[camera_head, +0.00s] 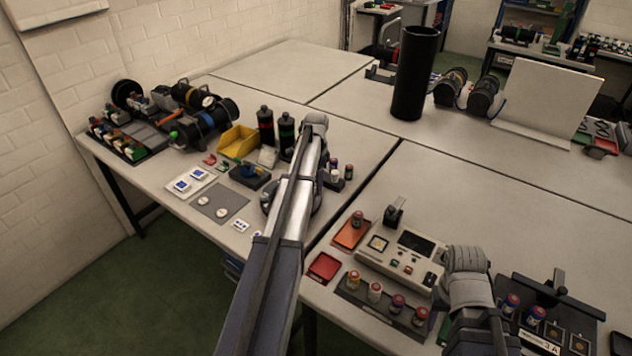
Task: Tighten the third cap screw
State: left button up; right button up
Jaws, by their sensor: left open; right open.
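My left arm reaches up over the left bench and bends at a grey elbow. A dark grey part that looks like my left gripper (268,198) shows beside the arm link, low over the bench; its fingertips are mostly hidden by the arm. My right arm shows a grey elbow at the lower right; its gripper is hidden or out of frame. A dark cylinder (203,122) with a blue band lies on its side at the back left of that bench. Another dark cylinder (190,93) lies behind it. No cap screw can be made out at this size.
A yellow bin (238,141), dark bottles (265,127) and a grey plate with two discs (219,204) stand around my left arm. A tall black tube (414,74) stands behind.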

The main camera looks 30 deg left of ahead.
pick_arm(q)
notch_tip(320, 180, up, 6)
jog(key=p, duration=0.5)
jog(key=shift+r, duration=0.15)
jog(key=s+d+n, duration=0.1)
jog(key=s+d, duration=0.4)
jog(key=d, duration=0.6)
jog(key=s+d+n, duration=0.1)
jog(key=s+d, duration=0.4)
jog(key=d, duration=0.6)
jog(key=s+d+n+y, duration=0.1)
jog(key=s+d+n, duration=0.1)
jog(key=s+d, duration=1.3)
jog(key=s, duration=0.3)
